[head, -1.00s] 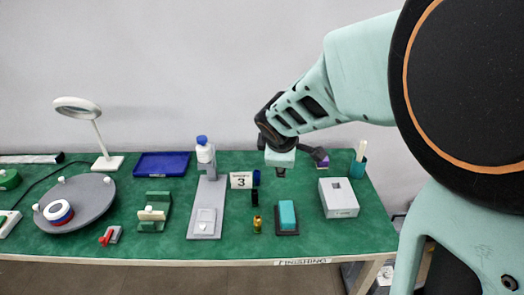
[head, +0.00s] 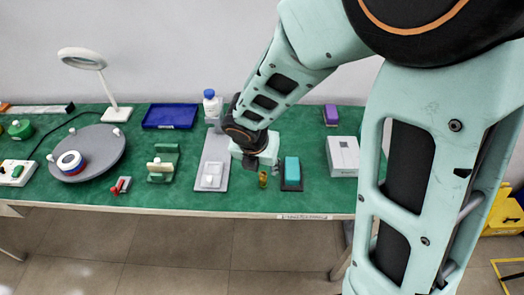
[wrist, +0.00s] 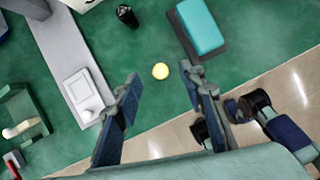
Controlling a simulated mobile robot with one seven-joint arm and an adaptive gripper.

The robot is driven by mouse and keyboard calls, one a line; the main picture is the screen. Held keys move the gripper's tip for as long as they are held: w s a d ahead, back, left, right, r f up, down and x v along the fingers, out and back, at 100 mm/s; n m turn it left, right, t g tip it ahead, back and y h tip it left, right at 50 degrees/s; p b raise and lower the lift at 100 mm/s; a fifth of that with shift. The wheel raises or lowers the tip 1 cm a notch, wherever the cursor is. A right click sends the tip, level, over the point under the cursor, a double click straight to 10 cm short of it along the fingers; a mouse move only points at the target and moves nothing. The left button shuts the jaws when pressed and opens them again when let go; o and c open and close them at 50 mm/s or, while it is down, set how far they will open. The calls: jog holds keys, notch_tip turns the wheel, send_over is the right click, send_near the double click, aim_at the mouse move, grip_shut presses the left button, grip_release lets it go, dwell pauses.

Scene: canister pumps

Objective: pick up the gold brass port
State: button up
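The gold brass port (head: 263,179) stands on the green table near its front edge, between the grey plate and the teal block. In the wrist view the port (wrist: 160,71) shows from above as a small yellow disc. My gripper (wrist: 160,85) is open and empty, its two fingers apart, with the port in line with the gap between them, a little beyond the tips. In the head view my gripper (head: 253,167) hangs above the table, just left of the port. Its fingertips are hard to make out there.
The teal block on its dark base (head: 291,174) stands close on the port's right. The grey plate (head: 214,157) with a white pad lies to its left. A black cylinder (wrist: 127,16) stands behind it. A white box (head: 342,156) is further right.

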aim_at(263, 173)
jog(key=b+x, duration=0.1)
jog(key=x, duration=0.1)
jog(key=b+x, duration=0.1)
jog(key=x, duration=0.2)
jog(key=shift+s+a+f, duration=0.15)
jog(key=shift+s+f, duration=0.05)
jog(key=shift+w+f, duration=0.25)
jog(key=shift+f, duration=0.2)
jog(key=shift+c, duration=0.5)
grip_shut()
